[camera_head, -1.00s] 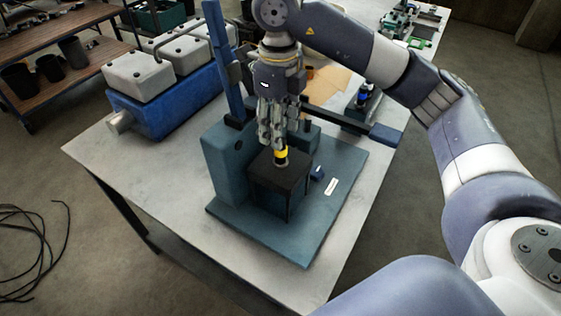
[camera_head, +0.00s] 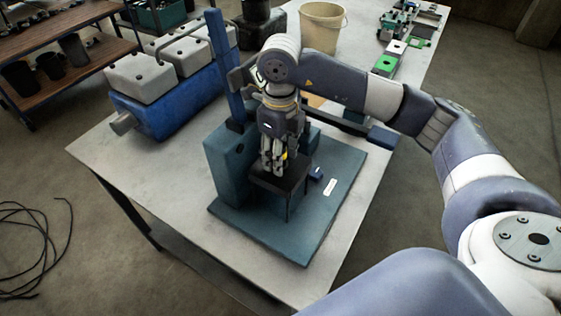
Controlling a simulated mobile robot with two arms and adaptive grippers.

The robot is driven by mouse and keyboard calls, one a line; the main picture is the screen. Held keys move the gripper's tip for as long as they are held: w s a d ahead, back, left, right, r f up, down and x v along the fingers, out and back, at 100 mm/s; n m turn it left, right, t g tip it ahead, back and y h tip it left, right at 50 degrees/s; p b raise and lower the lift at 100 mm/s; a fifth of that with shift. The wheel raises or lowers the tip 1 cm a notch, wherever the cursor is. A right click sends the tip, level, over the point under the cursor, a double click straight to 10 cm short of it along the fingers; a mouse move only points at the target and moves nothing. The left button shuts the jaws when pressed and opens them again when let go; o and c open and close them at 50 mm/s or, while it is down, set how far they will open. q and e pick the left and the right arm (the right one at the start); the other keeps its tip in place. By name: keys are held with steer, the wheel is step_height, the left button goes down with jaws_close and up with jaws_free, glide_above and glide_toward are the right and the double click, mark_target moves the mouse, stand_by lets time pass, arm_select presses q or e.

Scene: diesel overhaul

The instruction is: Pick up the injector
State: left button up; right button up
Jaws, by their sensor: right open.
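The injector (camera_head: 285,156) shows as a small yellow band between and behind the fingers of my right gripper (camera_head: 274,166). It stands at the black block (camera_head: 281,183) of the teal test stand (camera_head: 226,165); most of it is hidden by the fingers. My right gripper points straight down with its fingers open around the injector's upper part, the tips just above the block's top. Whether the fingers touch the injector cannot be told. My left gripper is not in view.
The stand's blue upright post (camera_head: 223,70) rises just left of my right arm. A blue engine block with grey covers (camera_head: 140,76) sits at left. A beige bucket (camera_head: 320,27) and green parts (camera_head: 388,62) stand at the back. The front table edge (camera_head: 200,245) is clear.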

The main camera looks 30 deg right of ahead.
jaws_close()
steer(key=shift+w+r, duration=0.1)
steer(key=shift+r, duration=0.1)
steer(key=shift+r, duration=0.25)
step_height(320, 180, up, 5)
steer(key=shift+f+b, duration=0.1)
steer(key=shift+b, duration=0.9)
step_height(320, 180, up, 12)
steer(key=shift+r, duration=0.2)
